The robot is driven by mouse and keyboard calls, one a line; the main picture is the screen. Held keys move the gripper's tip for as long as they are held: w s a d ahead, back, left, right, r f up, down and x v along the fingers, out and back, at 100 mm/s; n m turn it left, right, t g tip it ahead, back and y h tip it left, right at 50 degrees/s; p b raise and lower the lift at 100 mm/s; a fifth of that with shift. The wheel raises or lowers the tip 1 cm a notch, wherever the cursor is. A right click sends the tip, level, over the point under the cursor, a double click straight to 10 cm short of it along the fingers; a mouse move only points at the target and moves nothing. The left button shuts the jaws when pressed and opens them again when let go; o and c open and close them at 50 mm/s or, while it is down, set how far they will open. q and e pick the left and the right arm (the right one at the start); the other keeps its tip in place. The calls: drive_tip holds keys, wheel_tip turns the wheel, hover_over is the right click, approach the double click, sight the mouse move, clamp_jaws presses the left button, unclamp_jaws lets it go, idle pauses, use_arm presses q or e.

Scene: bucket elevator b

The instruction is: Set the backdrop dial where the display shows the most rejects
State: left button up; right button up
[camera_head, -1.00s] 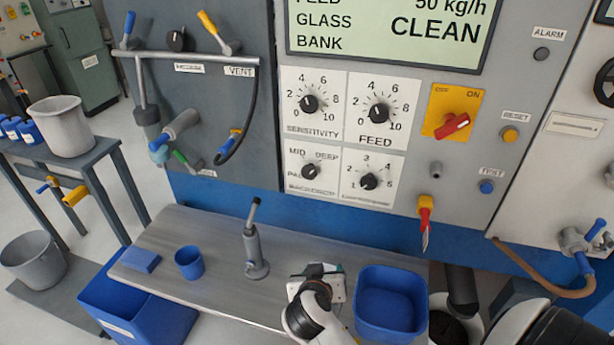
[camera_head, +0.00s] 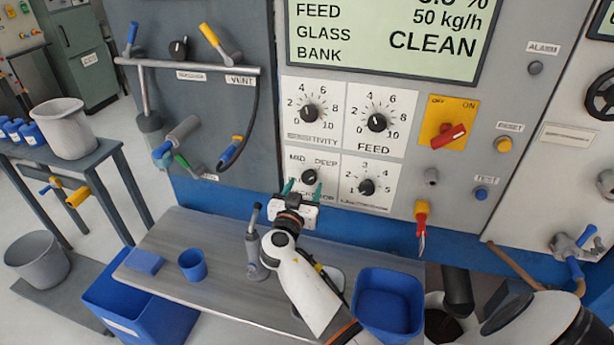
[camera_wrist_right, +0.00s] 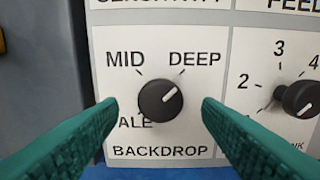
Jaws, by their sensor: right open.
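The backdrop dial (camera_head: 309,177) is a black knob on a white plate, marked PALE, MID and DEEP. In the wrist view the dial (camera_wrist_right: 161,100) has its white pointer line aimed up and right, toward DEEP. My right gripper (camera_head: 303,189) is open in front of the dial's plate. In the wrist view its teal fingers (camera_wrist_right: 160,104) stand left and right of the knob, with gaps visible on both sides. The display (camera_head: 400,35) reads FEED 50 kg/h and GLASS BANK CLEAN; its top line is cut off, with only a percent value partly showing. My left gripper is out of view.
The sensitivity dial (camera_head: 309,113), feed dial (camera_head: 377,122) and a numbered dial (camera_head: 366,187) sit close by. A yellow switch plate (camera_head: 440,112) is to the right.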

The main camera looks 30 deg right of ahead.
sight(308, 178)
drive_tip(key=shift+p+x, duration=0.3)
drive_tip(key=shift+x, duration=1.2)
drive_tip(key=shift+c, duration=0.2)
drive_tip(key=c, duration=0.9)
drive_tip(key=shift+c, duration=0.2)
